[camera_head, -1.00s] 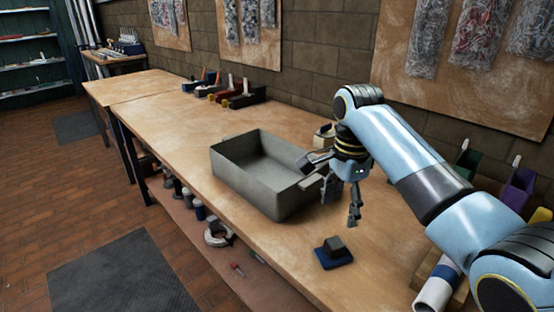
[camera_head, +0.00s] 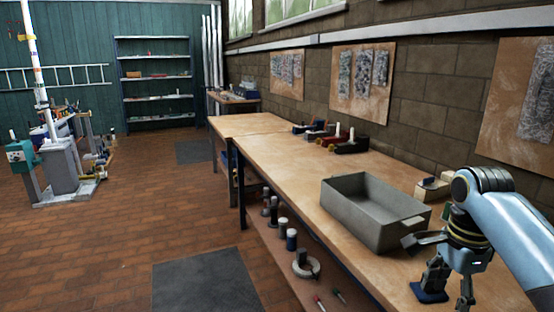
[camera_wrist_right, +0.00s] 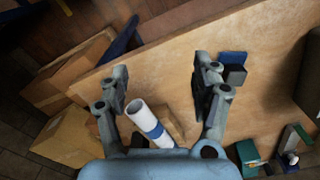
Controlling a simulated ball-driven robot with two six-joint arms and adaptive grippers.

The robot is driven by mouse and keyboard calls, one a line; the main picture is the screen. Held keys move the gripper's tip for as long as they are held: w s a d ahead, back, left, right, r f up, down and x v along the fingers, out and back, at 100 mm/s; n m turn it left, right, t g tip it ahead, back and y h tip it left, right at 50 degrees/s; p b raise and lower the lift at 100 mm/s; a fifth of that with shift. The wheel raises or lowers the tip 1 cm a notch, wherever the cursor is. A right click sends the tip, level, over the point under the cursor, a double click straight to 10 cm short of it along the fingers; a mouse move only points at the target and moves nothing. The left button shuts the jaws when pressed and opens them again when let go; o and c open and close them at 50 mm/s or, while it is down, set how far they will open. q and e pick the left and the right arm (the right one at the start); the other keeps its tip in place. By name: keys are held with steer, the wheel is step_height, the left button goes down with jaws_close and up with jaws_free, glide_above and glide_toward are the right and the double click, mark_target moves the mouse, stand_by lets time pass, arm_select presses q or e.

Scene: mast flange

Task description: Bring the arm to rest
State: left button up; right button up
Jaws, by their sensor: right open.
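My right arm comes in from the right in the head view, and its gripper (camera_head: 450,284) hangs over the near end of the workbench (camera_head: 290,165), just right of the grey bin (camera_head: 372,226). In the right wrist view the gripper (camera_wrist_right: 163,88) has its fingers spread wide with nothing held between them. A blue block with a dark top (camera_wrist_right: 234,68) lies on the bench outside one finger; in the head view its blue base (camera_head: 430,292) is partly hidden by the gripper. My left gripper is not in view.
A white and blue roll (camera_wrist_right: 148,124) and cardboard boxes (camera_wrist_right: 66,139) lie below in the wrist view. Several small tools (camera_head: 335,139) stand along the wall side of the bench. Open brick floor (camera_head: 150,215) with a dark mat (camera_head: 207,282) lies left.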

steer(key=s+f+n+b, duration=0.5)
steer(key=s+f+n, duration=0.3)
steer(key=s+f, duration=1.4)
steer(key=s+f+n+b, duration=0.5)
steer(key=s+f+n, duration=0.4)
steer(key=s+f, duration=1.4)
step_height(320, 180, down, 6)
steer(key=shift+s+d+r+n+t+h+b, duration=0.15)
steer(key=shift+s+d+n+t+h+b, duration=0.15)
steer(key=shift+d+t+h+b, duration=0.1)
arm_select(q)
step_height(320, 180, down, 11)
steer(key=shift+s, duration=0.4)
arm_select(e)
steer(key=shift+w+n, duration=0.3)
steer(key=shift+n, duration=0.1)
